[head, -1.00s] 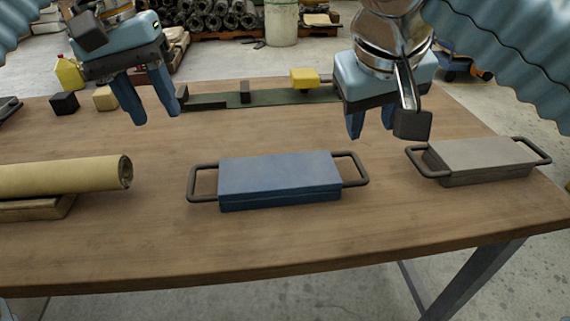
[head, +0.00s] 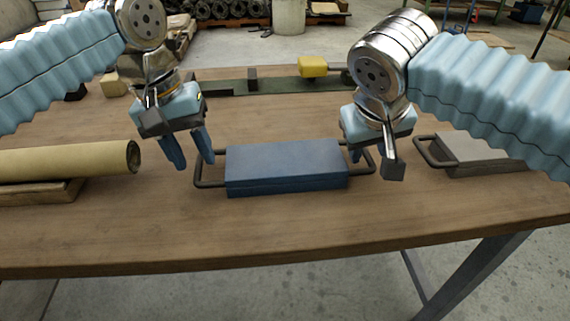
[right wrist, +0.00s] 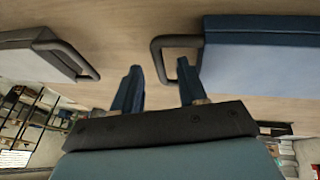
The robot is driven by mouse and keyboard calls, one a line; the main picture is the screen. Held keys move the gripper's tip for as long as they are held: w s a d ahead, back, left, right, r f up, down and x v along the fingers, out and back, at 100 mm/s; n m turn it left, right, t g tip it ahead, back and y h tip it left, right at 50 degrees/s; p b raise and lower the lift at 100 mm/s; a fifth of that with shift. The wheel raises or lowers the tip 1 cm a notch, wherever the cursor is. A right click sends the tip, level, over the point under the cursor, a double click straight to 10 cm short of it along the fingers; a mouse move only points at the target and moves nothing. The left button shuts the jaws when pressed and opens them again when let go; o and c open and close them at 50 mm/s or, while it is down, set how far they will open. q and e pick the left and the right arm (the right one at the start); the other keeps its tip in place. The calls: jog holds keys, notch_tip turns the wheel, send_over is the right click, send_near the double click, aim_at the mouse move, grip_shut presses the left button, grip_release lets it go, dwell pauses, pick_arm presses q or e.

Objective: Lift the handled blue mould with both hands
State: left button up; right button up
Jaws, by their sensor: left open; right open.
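The blue mould (head: 285,168) lies flat on the wooden table in the middle of the head view, with a dark loop handle at each end. My left gripper (head: 194,165) is open near its left handle (head: 205,184); one finger shows close to the handle's back corner. My right gripper (head: 368,163) is open at the right handle, which it partly hides in the head view. In the right wrist view the blue mould (right wrist: 262,55) is at upper right. Its handle (right wrist: 160,50) reaches toward my right gripper's spread fingers (right wrist: 158,80), one finger close to it. I cannot tell whether they touch.
A grey handled mould (head: 475,150) lies at right, partly behind my right arm. It also shows in the right wrist view (right wrist: 40,55). A tan roll (head: 70,160) rests on a wooden block at left. A yellow-headed tool (head: 313,66) lies behind. The table's front is clear.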

pick_arm(q)
jog(key=shift+d+f, duration=0.2)
jog(key=shift+f, duration=0.8)
pick_arm(e)
jog(key=shift+x, duration=1.05)
pick_arm(q)
grip_shut()
pick_arm(e)
grip_shut()
jog(key=shift+r, duration=0.1)
